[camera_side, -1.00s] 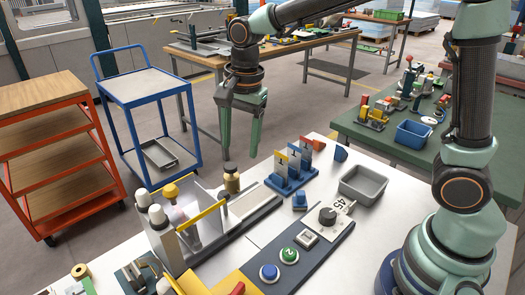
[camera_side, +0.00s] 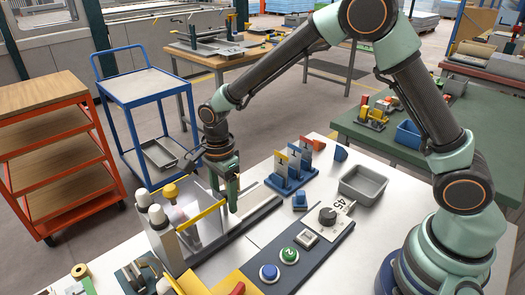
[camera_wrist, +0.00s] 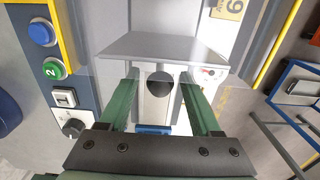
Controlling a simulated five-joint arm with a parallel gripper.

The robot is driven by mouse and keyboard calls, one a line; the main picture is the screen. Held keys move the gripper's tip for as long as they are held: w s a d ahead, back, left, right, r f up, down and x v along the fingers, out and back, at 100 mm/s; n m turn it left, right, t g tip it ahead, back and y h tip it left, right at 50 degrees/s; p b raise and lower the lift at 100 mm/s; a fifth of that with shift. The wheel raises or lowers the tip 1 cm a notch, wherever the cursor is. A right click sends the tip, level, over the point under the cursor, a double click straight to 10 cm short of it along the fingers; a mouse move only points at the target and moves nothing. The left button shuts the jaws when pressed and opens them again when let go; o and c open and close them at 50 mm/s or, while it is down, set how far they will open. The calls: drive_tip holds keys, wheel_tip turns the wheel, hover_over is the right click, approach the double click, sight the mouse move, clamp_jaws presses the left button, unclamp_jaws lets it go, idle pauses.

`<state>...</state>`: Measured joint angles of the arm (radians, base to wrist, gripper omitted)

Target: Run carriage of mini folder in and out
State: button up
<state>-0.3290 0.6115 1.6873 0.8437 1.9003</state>
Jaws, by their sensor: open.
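The mini folder (camera_side: 172,243) stands on the white table, with yellow bars, white cylinders and a clear shield. Its grey track (camera_side: 255,212) runs out to the upper right. In the wrist view, its carriage shows as a flat grey plate (camera_wrist: 160,47) with a dark round knob (camera_wrist: 159,84) just below. My gripper (camera_side: 232,203) is down over the track, beside the yellow bar. In the wrist view my gripper (camera_wrist: 159,79) is open, with one green finger on each side of the knob and visible gaps. In the side view my gripper hides the knob.
A control strip with blue and green buttons (camera_side: 289,255) and a dark dial lies in front of the track. Blue tool holders (camera_side: 290,180) and a grey bin (camera_side: 363,183) stand to the right. A blue trolley (camera_side: 150,90) is behind.

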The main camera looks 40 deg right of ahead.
drive_tip(key=shift+f, duration=1.3)
clamp_jaws()
drive_tip(key=shift+d, duration=0.1)
idle(0.4)
